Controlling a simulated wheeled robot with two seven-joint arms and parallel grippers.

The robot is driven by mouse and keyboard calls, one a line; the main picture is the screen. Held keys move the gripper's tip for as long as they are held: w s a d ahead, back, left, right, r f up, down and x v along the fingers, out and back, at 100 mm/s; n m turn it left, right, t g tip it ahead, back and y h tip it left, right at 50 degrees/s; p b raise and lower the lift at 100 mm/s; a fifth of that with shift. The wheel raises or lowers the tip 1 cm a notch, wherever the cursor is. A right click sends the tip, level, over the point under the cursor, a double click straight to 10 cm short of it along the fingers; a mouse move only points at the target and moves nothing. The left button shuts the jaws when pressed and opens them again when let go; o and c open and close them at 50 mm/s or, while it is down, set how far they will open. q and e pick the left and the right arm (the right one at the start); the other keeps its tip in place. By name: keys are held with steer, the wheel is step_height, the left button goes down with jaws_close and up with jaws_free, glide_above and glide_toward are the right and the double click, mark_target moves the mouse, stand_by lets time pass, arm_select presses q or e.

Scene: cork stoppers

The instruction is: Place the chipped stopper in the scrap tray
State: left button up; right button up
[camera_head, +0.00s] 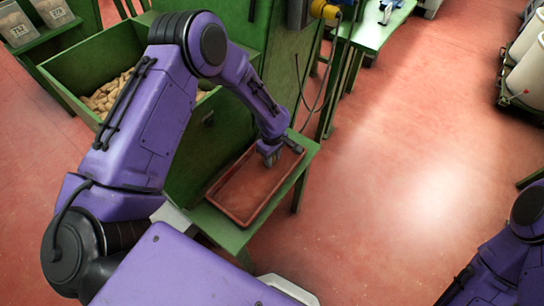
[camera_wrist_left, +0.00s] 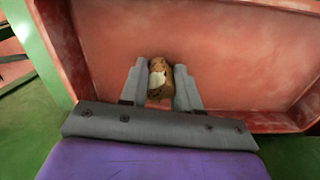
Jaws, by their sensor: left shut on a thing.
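A brown cork stopper (camera_wrist_left: 160,68) with a pale chipped patch sits between the fingers of my left gripper (camera_wrist_left: 160,88) in the left wrist view. The fingers are shut on it from both sides. In the head view my left gripper (camera_head: 270,158) hangs over the far right part of the red scrap tray (camera_head: 243,192), inside its rim, and the stopper is hidden there. The tray's bare floor (camera_wrist_left: 245,50) lies behind the stopper in the wrist view. I cannot tell whether the stopper touches it. My right gripper is out of view.
The tray sits on a green shelf (camera_head: 226,232). A green bin (camera_head: 75,65) holding many corks (camera_head: 107,95) stands behind my left arm. A green table (camera_head: 372,30) is at the back. Open red floor (camera_head: 400,180) lies to the right.

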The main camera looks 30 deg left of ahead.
arm_select(q)
steer(key=o, duration=1)
steer(key=shift+f, duration=0.15)
step_height(320, 180, up, 12)
steer(key=shift+r+p, duration=0.2)
steer(key=shift+p, duration=0.2)
